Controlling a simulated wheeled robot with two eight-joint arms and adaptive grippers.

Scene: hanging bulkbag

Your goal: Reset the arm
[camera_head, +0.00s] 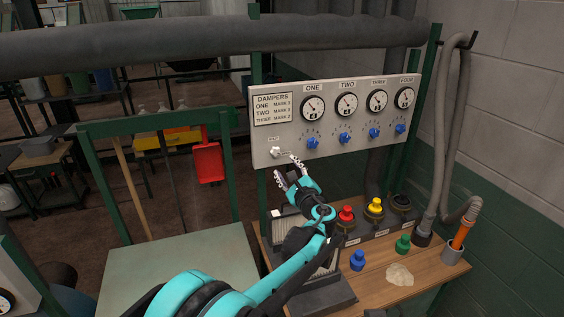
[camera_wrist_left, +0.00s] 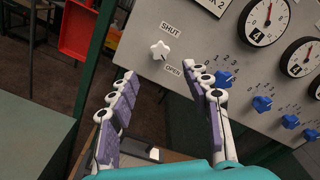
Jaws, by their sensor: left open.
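My left gripper (camera_head: 288,173) is open and empty, just below and in front of the lower left part of the damper panel (camera_head: 262,140). In the left wrist view its two fingers (camera_wrist_left: 165,90) stand apart with a gap between them. A white star-shaped knob (camera_wrist_left: 160,49) sits on the panel between the labels SHUT and OPEN, beyond the fingertips. In the head view the knob (camera_head: 275,151) is just above the gripper, and a finger lies close to it; I cannot tell whether they touch. My right gripper is not in view.
The panel carries several gauges (camera_head: 313,108) and blue knobs (camera_head: 312,143). A wooden bench (camera_head: 430,266) below holds red (camera_head: 346,214), yellow (camera_head: 375,206), blue (camera_head: 357,260) and green (camera_head: 403,244) pieces. A grey hose (camera_head: 444,130) hangs at right. A green-framed table (camera_head: 180,272) stands left.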

